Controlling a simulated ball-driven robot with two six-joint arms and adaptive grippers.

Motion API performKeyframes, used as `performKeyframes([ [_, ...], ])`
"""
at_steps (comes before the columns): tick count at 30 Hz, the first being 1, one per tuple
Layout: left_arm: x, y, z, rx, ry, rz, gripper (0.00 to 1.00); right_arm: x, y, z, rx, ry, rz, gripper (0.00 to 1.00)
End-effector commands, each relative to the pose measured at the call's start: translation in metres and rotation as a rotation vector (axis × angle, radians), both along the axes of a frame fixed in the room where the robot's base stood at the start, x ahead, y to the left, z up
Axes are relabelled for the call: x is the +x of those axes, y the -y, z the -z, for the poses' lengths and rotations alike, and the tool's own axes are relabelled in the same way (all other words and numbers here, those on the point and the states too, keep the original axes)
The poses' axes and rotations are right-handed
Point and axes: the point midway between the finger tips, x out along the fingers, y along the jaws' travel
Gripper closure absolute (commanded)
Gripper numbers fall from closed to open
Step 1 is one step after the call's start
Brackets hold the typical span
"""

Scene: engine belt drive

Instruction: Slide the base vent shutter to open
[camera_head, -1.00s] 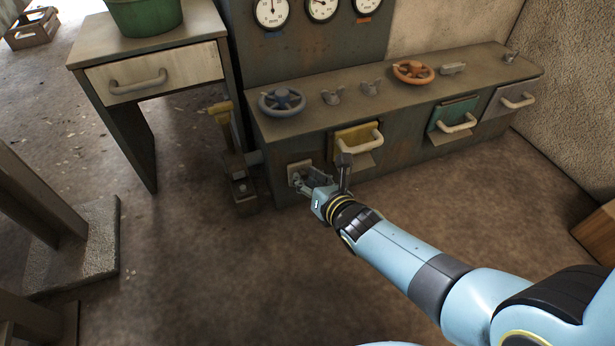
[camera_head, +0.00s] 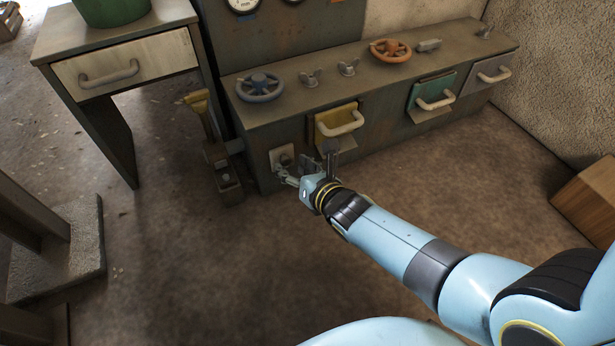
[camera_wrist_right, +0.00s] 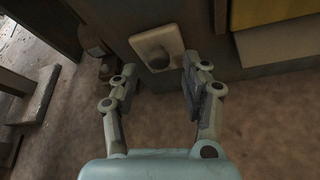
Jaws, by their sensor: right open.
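A small pale plate with a round knob (camera_head: 283,157) sits low on the front of the console; I take it for the base vent shutter. In the right wrist view the plate (camera_wrist_right: 157,48) is tilted, its knob protruding toward me. My right gripper (camera_head: 297,172) is in front of it, beside its lower right in the head view. In the wrist view the gripper (camera_wrist_right: 158,68) is open, its fingers spread to either side of the knob, with nothing between them. Contact cannot be told. My left gripper is not in view.
A yellow-handled lever (camera_head: 207,120) stands just left. A wooden box (camera_head: 590,203) is at right. Floor in front is clear.

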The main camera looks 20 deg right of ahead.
Motion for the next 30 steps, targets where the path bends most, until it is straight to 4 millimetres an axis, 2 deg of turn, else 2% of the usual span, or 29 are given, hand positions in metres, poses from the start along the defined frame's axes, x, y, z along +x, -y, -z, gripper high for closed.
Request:
performKeyframes([
  [6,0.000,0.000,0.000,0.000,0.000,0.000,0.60,-0.047,0.008,-0.017,-0.003,-0.003,0.000,0.53],
  [13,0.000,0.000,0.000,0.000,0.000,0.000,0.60,-0.084,0.014,-0.032,-0.003,-0.004,0.000,0.53],
  [18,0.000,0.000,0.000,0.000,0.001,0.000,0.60,-0.094,0.015,-0.037,-0.001,-0.002,0.000,0.53],
  [30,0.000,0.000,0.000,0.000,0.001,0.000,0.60,-0.095,0.015,-0.037,-0.001,-0.002,0.000,0.53],
])
